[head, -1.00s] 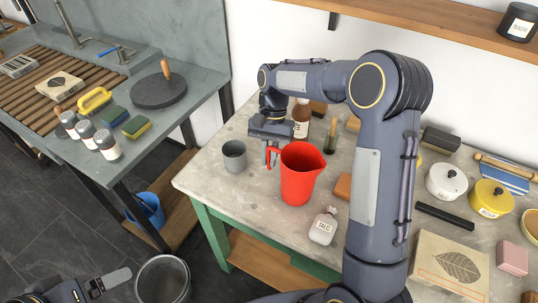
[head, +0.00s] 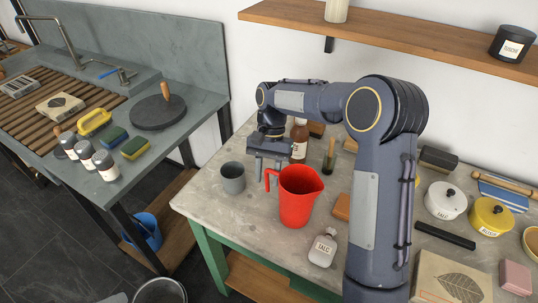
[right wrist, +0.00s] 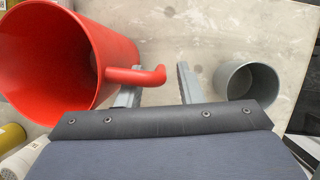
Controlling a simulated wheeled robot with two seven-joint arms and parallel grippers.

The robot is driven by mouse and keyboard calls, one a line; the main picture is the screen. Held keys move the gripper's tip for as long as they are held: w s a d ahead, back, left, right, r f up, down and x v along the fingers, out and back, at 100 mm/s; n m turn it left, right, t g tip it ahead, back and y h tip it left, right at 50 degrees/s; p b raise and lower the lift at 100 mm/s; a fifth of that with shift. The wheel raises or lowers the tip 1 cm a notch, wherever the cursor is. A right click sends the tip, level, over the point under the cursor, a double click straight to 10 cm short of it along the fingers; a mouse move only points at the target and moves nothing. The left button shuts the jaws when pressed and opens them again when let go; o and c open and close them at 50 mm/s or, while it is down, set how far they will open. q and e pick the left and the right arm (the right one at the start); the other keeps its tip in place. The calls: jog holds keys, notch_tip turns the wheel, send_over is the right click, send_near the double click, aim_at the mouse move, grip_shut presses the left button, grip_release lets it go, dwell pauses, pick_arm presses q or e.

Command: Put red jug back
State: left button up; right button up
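The red jug (head: 297,200) stands upright on the worktable, its handle towards the left. It also shows at the left of the right wrist view (right wrist: 70,50). My right gripper (head: 268,172) is open and empty, pointing down just above and left of the jug, by the handle. In the right wrist view, the fingers (right wrist: 158,90) are spread, with clear table between them, and the bent handle end overlaps that gap. I cannot tell whether a finger touches the handle. Only a sliver of my left gripper (head: 114,298) shows at the bottom edge.
A grey cup (head: 232,178) stands left of the jug, close to the right gripper. The worktable's front left corner (head: 195,203) is clear.

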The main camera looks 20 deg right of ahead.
jog(key=v, duration=1)
jog(key=s+d+r+n+t, duration=0.2)
jog(key=s+r, duration=0.3)
jog(key=s, duration=0.2)
jog(key=s+a+f+n+t, duration=0.1)
jog(key=s+f+n+t, duration=0.1)
jog(key=s, duration=0.8)
jog(key=s+a+f+n+t+y, duration=0.1)
jog(key=s+f+t, duration=0.3)
jog(key=s, duration=0.6)
jog(key=shift+s+a+f+n+t, duration=0.3)
jog(key=shift+a+f+n+t, duration=0.15)
jog(key=shift+n+t, duration=0.2)
